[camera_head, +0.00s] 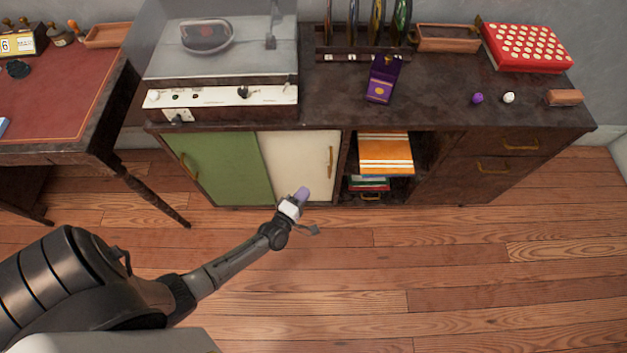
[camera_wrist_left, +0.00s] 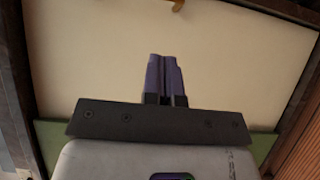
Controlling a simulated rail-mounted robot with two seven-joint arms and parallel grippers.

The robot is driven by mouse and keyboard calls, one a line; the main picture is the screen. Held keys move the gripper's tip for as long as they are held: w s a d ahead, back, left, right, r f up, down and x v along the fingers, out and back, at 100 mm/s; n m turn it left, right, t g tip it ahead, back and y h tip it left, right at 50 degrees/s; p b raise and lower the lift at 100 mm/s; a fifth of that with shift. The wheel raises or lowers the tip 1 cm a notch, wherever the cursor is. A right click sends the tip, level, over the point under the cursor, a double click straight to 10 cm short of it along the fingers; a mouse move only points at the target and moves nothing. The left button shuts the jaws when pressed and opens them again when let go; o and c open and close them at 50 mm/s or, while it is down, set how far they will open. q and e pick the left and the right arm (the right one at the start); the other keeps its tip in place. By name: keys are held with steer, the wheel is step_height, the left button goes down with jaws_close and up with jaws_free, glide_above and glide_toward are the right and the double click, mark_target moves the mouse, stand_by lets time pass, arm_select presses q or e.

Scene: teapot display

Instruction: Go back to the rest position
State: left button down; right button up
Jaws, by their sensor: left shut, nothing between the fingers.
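My left gripper (camera_head: 302,194) is low in front of the sideboard, before its cream door (camera_head: 299,157). Its purple fingers are together and empty; they also show in the left wrist view (camera_wrist_left: 164,75), with the cream door (camera_wrist_left: 90,60) behind them. I cannot tell whether the fingertips touch the door. My left arm reaches in from the lower left of the head view. My right gripper is not in view.
The sideboard top (camera_head: 440,95) holds a record player (camera_head: 222,97), a purple box (camera_head: 383,80) and a red box (camera_head: 527,47). A green door (camera_head: 222,165) is beside the cream one. A desk (camera_head: 50,90) stands at left. The wooden floor (camera_head: 430,270) is clear.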

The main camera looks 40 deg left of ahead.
arm_select(q)
steer(key=s, duration=0.2)
steer(key=s+d+p, duration=0.1)
steer(key=s, duration=0.2)
steer(key=shift+s+d, duration=0.1)
